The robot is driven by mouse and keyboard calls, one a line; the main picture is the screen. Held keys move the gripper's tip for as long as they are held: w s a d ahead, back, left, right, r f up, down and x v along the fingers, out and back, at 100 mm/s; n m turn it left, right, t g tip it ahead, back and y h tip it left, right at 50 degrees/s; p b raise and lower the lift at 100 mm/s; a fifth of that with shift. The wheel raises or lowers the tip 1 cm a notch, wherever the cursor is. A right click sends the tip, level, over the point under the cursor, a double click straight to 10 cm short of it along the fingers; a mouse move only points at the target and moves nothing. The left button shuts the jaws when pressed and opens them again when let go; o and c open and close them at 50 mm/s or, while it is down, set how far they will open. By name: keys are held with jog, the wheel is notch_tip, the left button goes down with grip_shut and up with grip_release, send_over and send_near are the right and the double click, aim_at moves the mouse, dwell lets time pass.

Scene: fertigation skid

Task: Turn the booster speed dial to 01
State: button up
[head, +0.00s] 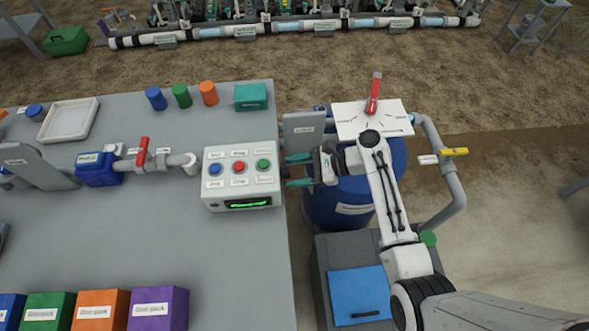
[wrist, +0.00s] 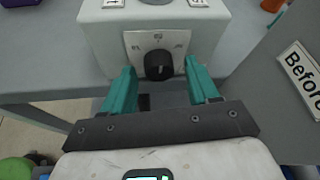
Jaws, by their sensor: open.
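The dial (wrist: 158,65) is a round black knob on a pale plate (wrist: 140,42) on the side of a grey-white box. Small marks stand at the plate's left, top and right; they are too small to read surely. A light line shows on the knob, about upright. In the head view the dial is hidden on the right side of the control box (head: 241,203). My gripper (wrist: 160,76) is open, its teal fingers spread to the left and right of the knob, with no clear contact. In the head view my gripper (head: 292,170) is at the box's right side.
The box's top has blue, red and green buttons (head: 239,167) and its front a green display (head: 248,204). A grey labelled panel (head: 303,129) stands just behind my gripper. A blue barrel (head: 335,205) is below my arm. Open bench (head: 150,240) lies left of the box.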

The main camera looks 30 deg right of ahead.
jog(key=shift+w+a+f, duration=0.1)
jog(key=shift+a, duration=0.1)
jog(key=c, duration=1)
